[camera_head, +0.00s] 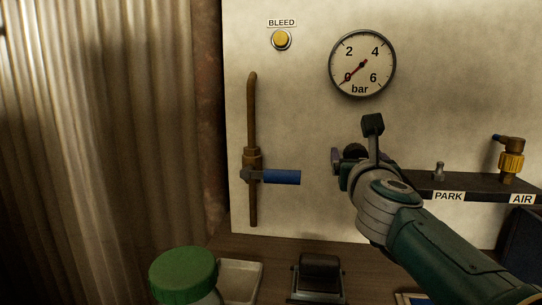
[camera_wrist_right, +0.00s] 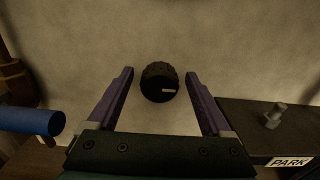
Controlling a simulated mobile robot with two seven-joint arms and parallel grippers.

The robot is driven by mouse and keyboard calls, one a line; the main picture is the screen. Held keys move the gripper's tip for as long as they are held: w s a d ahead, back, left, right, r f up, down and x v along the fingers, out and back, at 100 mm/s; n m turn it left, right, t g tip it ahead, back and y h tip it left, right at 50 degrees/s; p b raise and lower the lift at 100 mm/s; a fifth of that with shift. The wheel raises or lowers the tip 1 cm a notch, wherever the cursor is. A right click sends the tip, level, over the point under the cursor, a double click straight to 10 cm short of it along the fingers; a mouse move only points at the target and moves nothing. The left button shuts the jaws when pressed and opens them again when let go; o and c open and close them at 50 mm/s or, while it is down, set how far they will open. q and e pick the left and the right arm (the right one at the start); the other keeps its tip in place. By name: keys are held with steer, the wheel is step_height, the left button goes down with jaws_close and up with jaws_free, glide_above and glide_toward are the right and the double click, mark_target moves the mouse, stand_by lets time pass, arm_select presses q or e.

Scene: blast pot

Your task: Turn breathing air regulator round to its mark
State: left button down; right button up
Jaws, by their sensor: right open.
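The breathing air regulator appears to be the round black ribbed knob (camera_wrist_right: 159,83) on the pale panel, with a pale pointer line on its face toward the lower right. In the head view the knob (camera_head: 354,151) is mostly hidden behind my right gripper (camera_head: 337,163). In the right wrist view my right gripper (camera_wrist_right: 160,90) is open, one purple finger on each side of the knob, apparently apart from it. I cannot tell how far the fingertips are from the panel. No mark around the knob can be made out. My left gripper is not in view.
A gauge (camera_head: 362,63) above has its red needle near 0. A blue-handled valve (camera_head: 280,177) on a brown pipe is to the left. The PARK shelf (camera_head: 420,181), with a brass fitting (camera_head: 511,160), is right. A green-lidded jar (camera_head: 184,273) stands in front. A yellow BLEED button (camera_head: 281,40) is upper left.

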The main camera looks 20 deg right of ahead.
jaws_close()
stand_by(0.6)
